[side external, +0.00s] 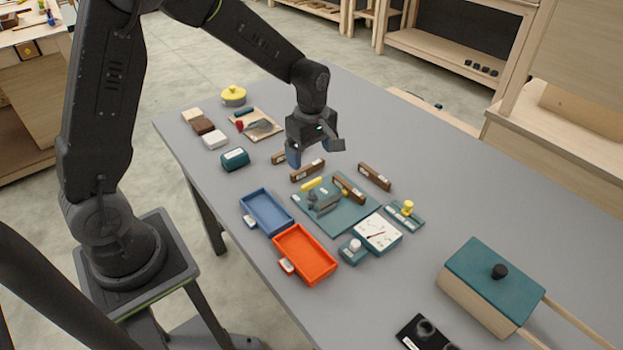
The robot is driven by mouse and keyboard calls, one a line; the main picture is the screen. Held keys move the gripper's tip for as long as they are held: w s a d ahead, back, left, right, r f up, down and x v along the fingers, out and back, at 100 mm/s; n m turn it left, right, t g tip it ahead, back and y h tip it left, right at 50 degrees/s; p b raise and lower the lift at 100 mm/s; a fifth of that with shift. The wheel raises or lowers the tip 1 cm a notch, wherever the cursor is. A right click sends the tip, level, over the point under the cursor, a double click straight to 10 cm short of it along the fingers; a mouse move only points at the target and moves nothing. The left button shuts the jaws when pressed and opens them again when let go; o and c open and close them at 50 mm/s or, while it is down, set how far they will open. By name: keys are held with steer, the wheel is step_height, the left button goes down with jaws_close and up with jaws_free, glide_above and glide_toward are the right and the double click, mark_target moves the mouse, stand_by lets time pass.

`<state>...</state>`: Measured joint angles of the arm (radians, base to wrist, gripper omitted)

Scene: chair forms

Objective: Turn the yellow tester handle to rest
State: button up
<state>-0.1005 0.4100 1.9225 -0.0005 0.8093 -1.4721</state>
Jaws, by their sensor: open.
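A yellow bar-shaped handle (311,184) sits on a small grey fixture (325,204) on the teal board (342,222) at the middle of the table. A yellow knob (408,205) stands on a small teal plate (404,217) to the right of the board. I cannot tell for certain which is the tester handle; the bar-shaped one is nearest my gripper. A white dial gauge (378,232) with a red needle lies at the board's near right corner. My gripper (314,152) is open and empty, above the table behind the bar-shaped handle, apart from it.
Brown wooden strips (374,177) lie around and on the board. A blue tray (266,212) and an orange tray (304,254) stand to its left and front. A teal-lidded box (490,283) stands at right; the table between is clear.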

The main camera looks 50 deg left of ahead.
mark_target(312, 182)
step_height(312, 182, down, 9)
steer(key=shift+r, duration=0.2)
steer(key=shift+c, duration=0.4)
steer(key=c, duration=0.8)
steer(key=shift+c, duration=0.2)
